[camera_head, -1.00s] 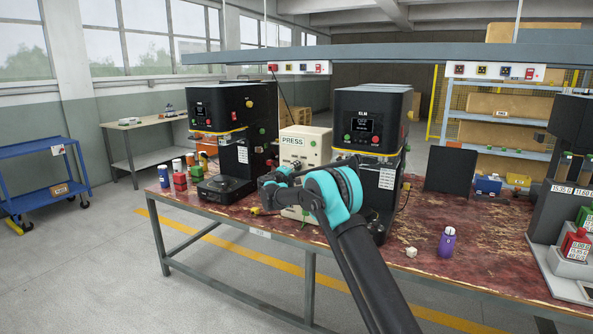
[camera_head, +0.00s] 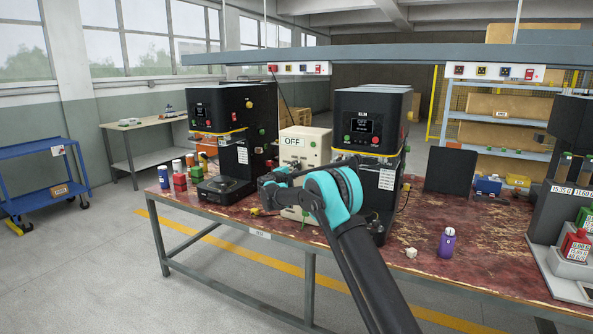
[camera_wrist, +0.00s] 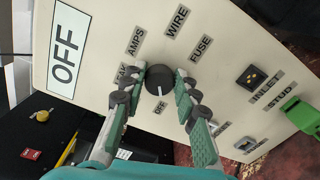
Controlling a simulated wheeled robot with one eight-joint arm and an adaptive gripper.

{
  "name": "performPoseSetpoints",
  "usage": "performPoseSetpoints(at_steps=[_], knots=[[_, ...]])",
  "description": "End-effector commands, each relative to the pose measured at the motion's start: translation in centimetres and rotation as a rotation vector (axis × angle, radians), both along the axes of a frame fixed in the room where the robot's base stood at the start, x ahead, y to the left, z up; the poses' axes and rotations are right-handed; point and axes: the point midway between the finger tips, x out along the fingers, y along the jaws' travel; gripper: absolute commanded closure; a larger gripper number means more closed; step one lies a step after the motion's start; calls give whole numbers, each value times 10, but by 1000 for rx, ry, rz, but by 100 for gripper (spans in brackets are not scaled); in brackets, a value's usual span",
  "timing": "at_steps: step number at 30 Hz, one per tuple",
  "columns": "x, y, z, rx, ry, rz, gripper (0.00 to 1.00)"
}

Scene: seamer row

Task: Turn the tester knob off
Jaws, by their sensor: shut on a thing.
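The tester (camera_head: 308,146) is a cream box standing on the bench between two black machines. Its display reads OFF, and the display also shows in the wrist view (camera_wrist: 68,50). The tester knob (camera_wrist: 160,80) is black and round, with a white pointer line directed at the OFF mark. Labels for AMPS, WIRE and FUSE lie around it. My gripper (camera_wrist: 158,86) is shut on the knob, one green-padded finger on each side.
Black seamers (camera_head: 369,120) flank the tester closely on both sides. A purple bottle (camera_head: 447,242) and a small white piece (camera_head: 411,253) stand at the bench's front right. In the wrist view, a green connector (camera_wrist: 296,112) sits at the panel's right.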

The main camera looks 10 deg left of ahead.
Motion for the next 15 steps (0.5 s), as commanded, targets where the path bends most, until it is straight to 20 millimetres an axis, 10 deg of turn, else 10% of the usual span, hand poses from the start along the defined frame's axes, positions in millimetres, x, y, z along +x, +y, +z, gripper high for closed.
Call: performPoseSetpoints(at_steps=[10, 11, 15], knots=[[-1, 2, -1, -2, 1, 2, 99], [-1, 2, -1, -2, 1, 2, 67], [-1, 1, -1, -2, 1, 2, 49]])
